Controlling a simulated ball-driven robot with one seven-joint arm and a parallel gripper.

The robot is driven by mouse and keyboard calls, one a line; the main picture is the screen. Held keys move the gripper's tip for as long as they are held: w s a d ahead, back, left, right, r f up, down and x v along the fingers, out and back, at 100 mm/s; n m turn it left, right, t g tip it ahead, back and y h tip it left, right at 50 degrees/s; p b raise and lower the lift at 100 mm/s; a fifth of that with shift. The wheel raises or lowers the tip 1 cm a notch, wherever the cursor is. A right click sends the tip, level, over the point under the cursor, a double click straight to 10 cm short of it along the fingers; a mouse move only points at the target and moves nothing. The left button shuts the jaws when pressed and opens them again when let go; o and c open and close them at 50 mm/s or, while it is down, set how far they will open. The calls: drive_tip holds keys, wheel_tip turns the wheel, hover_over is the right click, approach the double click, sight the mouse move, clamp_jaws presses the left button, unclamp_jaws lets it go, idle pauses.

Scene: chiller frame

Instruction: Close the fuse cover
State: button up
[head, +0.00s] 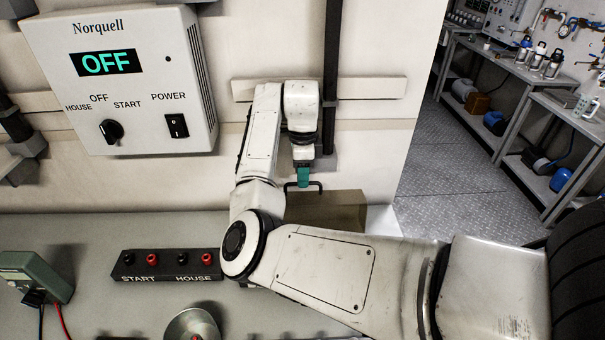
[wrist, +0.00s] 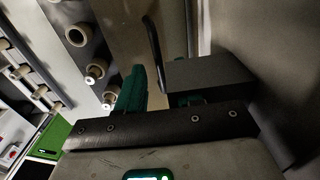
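A tan panel that looks like the fuse cover (head: 345,212) stands out from the wall low behind my arm in the head view. A black bar handle (head: 318,184) shows at its upper edge. In the wrist view the tan panel (wrist: 172,22) and the handle (wrist: 153,50) are close in front of my gripper (wrist: 157,98). The green fingers are apart, with the handle's lower end at the gap between them. I cannot tell whether they touch it. In the head view only a small part of my gripper (head: 303,178) shows, at the handle. My arm hides part of the cover.
Several round pale fittings (wrist: 75,35) show left of the panel in the wrist view. A Norquell control box (head: 120,80) reading OFF hangs on the wall. A START/HOUSE terminal strip (head: 165,266) and a green meter (head: 38,278) are on the bench. Floor (head: 440,165) is open at right.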

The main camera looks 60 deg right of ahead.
drive_tip(key=shift+f, duration=0.6)
clamp_jaws()
idle(1.1)
